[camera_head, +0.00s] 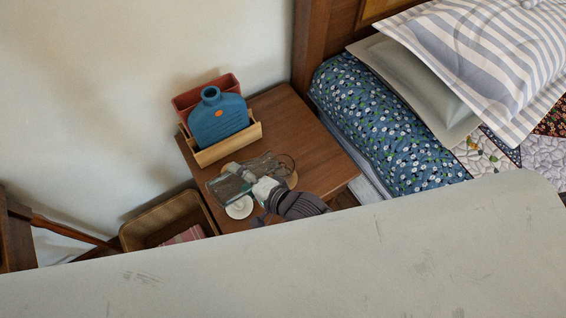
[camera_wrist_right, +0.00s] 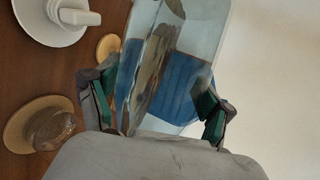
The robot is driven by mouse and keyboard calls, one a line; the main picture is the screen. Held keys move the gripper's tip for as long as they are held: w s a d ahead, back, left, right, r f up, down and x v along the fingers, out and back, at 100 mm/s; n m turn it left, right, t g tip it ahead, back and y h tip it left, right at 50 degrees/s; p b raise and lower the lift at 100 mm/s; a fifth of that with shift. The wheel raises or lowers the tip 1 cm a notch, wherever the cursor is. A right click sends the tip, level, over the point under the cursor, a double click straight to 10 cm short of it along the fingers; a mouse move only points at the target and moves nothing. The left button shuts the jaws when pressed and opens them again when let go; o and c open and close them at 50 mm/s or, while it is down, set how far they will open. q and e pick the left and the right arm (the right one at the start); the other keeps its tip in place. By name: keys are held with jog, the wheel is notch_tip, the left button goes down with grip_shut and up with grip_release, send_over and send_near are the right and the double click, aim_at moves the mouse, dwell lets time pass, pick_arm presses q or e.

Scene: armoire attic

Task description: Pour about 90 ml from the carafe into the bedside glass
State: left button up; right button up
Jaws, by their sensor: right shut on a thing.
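The clear glass carafe (camera_head: 222,187) is over the nightstand's front part. My right gripper (camera_head: 250,178) is shut on it, with a green-padded finger on each side of its wall in the right wrist view (camera_wrist_right: 155,105). The carafe (camera_wrist_right: 182,60) fills the middle of that view and looks tilted in the head view; its mouth is hard to make out. The bedside glass (camera_head: 285,164) stands on a round coaster, right of the gripper and partly hidden by it. In the wrist view the glass (camera_wrist_right: 50,129) sits at the lower left, apart from the carafe. My left gripper is not in view.
A blue bottle (camera_head: 218,122) stands in a wooden holder (camera_head: 230,145) at the nightstand's back. A white saucer (camera_head: 239,208) with a white piece (camera_wrist_right: 82,17) lies close to the carafe. The bed (camera_head: 390,130) is at right, a basket (camera_head: 160,222) at left. The nightstand's right part (camera_head: 315,150) is clear.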

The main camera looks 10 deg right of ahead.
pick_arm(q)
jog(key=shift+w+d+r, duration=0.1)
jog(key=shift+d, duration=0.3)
pick_arm(e)
jog(key=shift+r, duration=0.3)
dwell(0.6)
